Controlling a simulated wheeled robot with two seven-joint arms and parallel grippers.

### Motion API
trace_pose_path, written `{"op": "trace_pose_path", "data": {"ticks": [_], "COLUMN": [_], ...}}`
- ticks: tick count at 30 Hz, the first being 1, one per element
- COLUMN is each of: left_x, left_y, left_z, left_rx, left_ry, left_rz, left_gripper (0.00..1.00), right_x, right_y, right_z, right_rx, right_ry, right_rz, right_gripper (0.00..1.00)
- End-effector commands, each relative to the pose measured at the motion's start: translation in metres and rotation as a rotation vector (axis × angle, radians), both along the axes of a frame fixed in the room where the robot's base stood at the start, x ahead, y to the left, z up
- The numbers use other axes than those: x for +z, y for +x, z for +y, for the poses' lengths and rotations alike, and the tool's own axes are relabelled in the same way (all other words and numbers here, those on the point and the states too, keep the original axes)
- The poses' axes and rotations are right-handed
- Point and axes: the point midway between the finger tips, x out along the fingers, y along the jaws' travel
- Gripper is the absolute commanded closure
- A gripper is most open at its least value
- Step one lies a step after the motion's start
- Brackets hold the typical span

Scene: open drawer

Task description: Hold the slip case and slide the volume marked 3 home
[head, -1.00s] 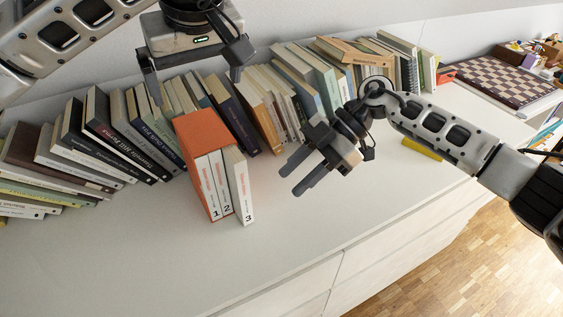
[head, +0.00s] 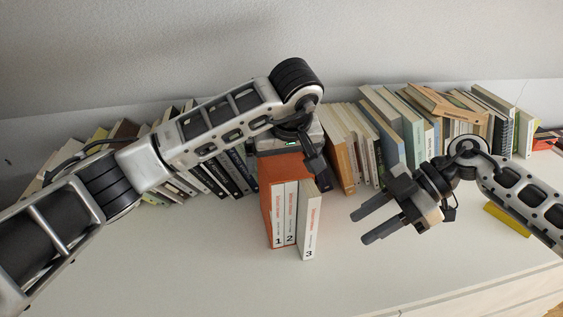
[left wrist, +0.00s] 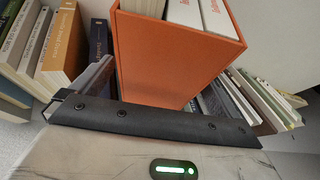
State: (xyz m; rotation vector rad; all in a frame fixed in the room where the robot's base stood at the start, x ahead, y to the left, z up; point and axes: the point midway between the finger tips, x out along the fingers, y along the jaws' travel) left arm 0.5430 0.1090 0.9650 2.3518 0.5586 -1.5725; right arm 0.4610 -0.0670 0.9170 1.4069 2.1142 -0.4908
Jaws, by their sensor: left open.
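The orange slip case (head: 266,195) stands upright on the white top, spines of volume 1 (head: 277,225) and volume 2 (head: 290,215) facing me. Volume 3 (head: 309,222) is at the right end of the row and juts out towards me further than the others. My left gripper (head: 288,165) is open at the top of the slip case; one finger shows to its right, the other is hidden. In the left wrist view the orange case (left wrist: 165,60) lies just beyond the dark gripper edge. My right gripper (head: 361,228) is open and empty, to the right of volume 3.
Rows of books lean behind the case, to the left (head: 205,180) and to the right (head: 375,140). A yellow item (head: 507,219) lies at the right by my right arm. The white top (head: 200,260) in front of the case is clear.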

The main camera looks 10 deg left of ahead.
Motion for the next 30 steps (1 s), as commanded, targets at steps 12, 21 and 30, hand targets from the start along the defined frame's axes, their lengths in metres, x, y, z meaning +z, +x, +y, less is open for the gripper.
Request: {"op": "trace_pose_path", "data": {"ticks": [12, 21, 30], "left_x": [-0.016, -0.016, -0.016], "left_y": [0.006, 0.006, 0.006], "left_z": [0.003, 0.003, 0.003], "left_rx": [0.0, -0.001, -0.001], "left_ry": [0.0, 0.0, 0.0], "left_rz": [-0.001, -0.001, -0.001], "left_gripper": [0.0, 0.52, 0.52], "right_x": [0.0, 0.0, -0.012], "right_y": [0.0, 0.0, -0.012], "right_z": [0.0, 0.0, 0.03], "right_rx": [0.0, 0.0, -0.025], "right_ry": [0.0, 0.0, 0.124], "right_rz": [0.0, 0.0, -0.027], "right_gripper": [0.64, 0.64, 1.0]}}
